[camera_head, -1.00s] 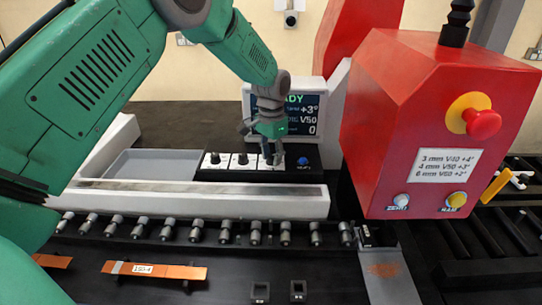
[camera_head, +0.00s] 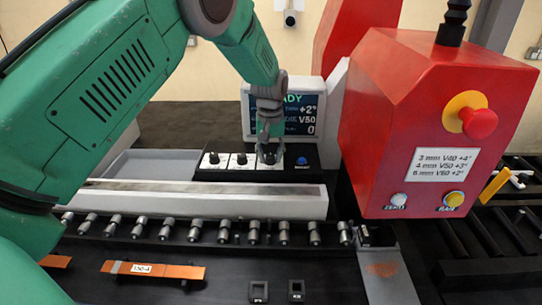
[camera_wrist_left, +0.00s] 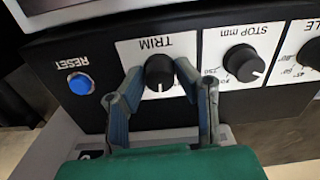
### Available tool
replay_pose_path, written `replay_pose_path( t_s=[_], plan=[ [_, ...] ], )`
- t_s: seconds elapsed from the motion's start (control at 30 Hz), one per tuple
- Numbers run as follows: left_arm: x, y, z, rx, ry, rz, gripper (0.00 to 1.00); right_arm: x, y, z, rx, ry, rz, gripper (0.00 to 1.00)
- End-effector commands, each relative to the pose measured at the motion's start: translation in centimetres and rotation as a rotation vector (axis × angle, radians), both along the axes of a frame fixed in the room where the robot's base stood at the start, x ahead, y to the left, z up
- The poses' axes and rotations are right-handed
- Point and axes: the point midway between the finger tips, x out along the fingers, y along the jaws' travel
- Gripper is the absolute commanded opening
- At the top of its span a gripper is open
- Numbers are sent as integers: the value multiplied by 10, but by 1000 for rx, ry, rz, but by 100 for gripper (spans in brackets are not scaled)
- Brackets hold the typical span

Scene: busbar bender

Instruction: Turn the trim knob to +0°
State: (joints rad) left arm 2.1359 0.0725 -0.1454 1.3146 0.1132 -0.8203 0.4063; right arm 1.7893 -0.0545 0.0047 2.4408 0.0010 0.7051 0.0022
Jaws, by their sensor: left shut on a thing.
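The black trim knob (camera_wrist_left: 159,72) sits on a white plate marked TRIM, on a black control panel. In the left wrist view the two fingers of my left gripper (camera_wrist_left: 160,80) stand on either side of the knob, shut on it. In the head view my left gripper (camera_head: 269,150) comes down from above onto the right-most knob of the panel and hides most of it. The display (camera_head: 300,115) behind it reads +2° on its upper line, with V50 and 0 below. My right gripper is not in view.
A stop knob (camera_wrist_left: 244,63) sits beside the trim knob, and a blue reset button (camera_wrist_left: 80,84) on its other side. A red control box (camera_head: 420,130) with an emergency button (camera_head: 480,123) stands to the right. A white rail (camera_head: 200,202) and rollers lie in front.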

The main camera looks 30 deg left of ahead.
Motion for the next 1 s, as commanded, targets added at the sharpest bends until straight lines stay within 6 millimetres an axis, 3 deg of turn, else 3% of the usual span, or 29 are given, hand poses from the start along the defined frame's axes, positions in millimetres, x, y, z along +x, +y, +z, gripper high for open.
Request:
replay_pose_path(
  t_s=[0.03,1.0],
  plan=[
    [-5,-3,-7,-4,17,44,0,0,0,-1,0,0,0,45],
    [-4,-4,-7,0,15,964,0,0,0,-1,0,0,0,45]
  ],
)
